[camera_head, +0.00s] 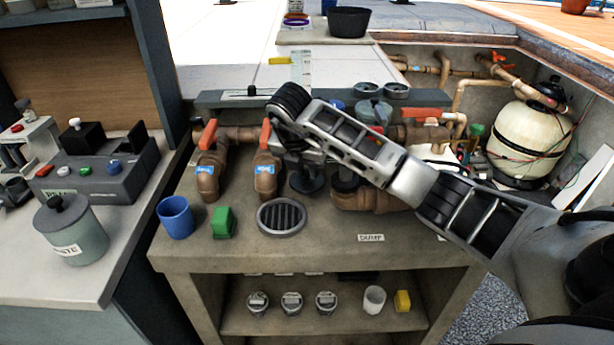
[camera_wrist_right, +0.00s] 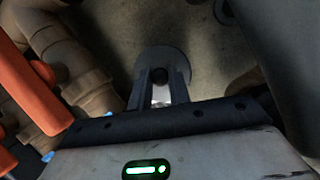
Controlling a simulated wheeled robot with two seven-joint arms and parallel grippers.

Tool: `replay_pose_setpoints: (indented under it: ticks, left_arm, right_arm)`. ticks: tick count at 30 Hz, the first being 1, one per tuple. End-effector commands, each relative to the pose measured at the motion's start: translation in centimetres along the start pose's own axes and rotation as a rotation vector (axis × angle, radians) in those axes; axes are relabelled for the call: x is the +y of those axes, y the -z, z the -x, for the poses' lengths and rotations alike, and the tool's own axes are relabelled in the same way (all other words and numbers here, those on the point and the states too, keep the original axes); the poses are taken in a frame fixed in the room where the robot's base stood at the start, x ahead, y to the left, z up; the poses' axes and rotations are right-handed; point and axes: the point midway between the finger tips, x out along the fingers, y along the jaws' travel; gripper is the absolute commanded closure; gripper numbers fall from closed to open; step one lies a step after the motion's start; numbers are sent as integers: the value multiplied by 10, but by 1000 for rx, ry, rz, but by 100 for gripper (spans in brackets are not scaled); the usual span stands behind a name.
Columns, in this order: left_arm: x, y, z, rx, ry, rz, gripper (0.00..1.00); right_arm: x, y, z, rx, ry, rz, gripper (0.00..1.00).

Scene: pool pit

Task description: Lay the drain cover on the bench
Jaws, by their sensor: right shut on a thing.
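A round slotted grate (camera_head: 282,217), which looks like the drain cover, lies flat near the front of the stone bench (camera_head: 200,250). My right gripper (camera_head: 304,160) is behind it, pointing down between the pipes. In the right wrist view its fingers (camera_wrist_right: 160,92) are shut on the dark knob of a round grey disc (camera_wrist_right: 178,58). That disc shows in the head view as a dark round piece (camera_head: 307,184) under the gripper. I cannot tell whether it rests on the bench or hangs just above it. My left gripper is not in view.
Pipes with red-orange handles (camera_head: 209,135) flank the gripper. A blue cup (camera_head: 175,217) and a green block (camera_head: 222,222) stand left of the grate. A label reading DUMP (camera_head: 371,238) marks the front right, where the bench top is bare. A shelf below holds small items.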

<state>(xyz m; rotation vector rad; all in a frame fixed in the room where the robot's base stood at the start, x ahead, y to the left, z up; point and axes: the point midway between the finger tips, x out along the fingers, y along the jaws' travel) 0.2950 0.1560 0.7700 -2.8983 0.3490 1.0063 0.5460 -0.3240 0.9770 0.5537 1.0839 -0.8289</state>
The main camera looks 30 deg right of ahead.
Motion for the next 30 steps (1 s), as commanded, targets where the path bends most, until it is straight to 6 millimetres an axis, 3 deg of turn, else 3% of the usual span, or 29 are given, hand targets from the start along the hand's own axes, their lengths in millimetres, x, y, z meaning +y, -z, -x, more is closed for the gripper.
replay_pose_setpoints:
  ticks: [6, 15, 16, 18, 30]
  left_arm:
    - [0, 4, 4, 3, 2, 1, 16]
    - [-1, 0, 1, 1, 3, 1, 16]
    - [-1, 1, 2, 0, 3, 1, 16]
    - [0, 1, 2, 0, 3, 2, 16]
    - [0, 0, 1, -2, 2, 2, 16]
  right_arm:
    - [0, 12, -26, 2, 1, 1, 100]
    - [0, 12, -30, 0, 0, 1, 100]
    - [0, 12, -29, 1, 0, 1, 73]
    - [0, 12, -29, 1, 0, 2, 59]
    - [1, 11, -18, -1, -3, 1, 59]
